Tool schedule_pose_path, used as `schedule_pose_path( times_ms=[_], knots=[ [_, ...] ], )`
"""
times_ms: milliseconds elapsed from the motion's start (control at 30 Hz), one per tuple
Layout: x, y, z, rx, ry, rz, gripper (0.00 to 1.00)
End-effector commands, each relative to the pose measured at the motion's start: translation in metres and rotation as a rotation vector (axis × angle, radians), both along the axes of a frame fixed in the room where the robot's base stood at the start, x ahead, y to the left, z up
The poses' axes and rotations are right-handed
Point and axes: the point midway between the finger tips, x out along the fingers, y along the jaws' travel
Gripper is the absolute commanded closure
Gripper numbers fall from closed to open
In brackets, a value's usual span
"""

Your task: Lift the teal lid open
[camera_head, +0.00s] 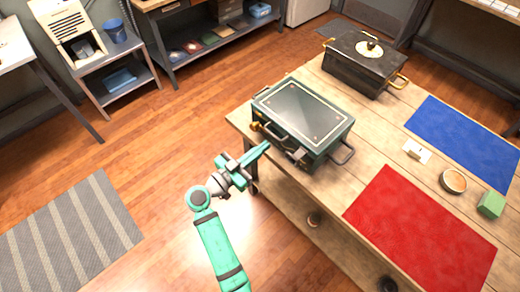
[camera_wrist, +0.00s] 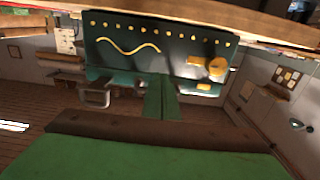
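The teal lid (camera_head: 300,108), with a dark top panel and light trim, lies closed on a teal box (camera_head: 312,160) at the table's near left corner. My gripper (camera_head: 264,147) is beside the box's near left side, with its fingers pointing at it. In the wrist view, the box's decorated side (camera_wrist: 160,50) shows a gold wavy line, gold dots and a gold latch (camera_wrist: 214,68). The two teal fingers (camera_wrist: 162,98) are together with nothing seen between them, and overlap the box's edge in the picture. Contact cannot be told.
The wooden table (camera_head: 330,190) also holds a dark chest (camera_head: 350,72) with gold handles, a blue mat (camera_head: 468,140), a red mat (camera_head: 420,225), a small bowl (camera_head: 453,181) and a green block (camera_head: 491,204). Open floor (camera_head: 150,135) lies left of the table.

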Motion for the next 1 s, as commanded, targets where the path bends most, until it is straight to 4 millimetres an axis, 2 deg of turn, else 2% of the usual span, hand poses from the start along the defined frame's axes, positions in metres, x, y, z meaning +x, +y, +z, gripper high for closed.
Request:
schedule_pose_path(
  times_ms=[1000],
  knots=[
    [0.016,-0.021,0.0,0.0,-0.001,-0.001,1.0]
  ],
)
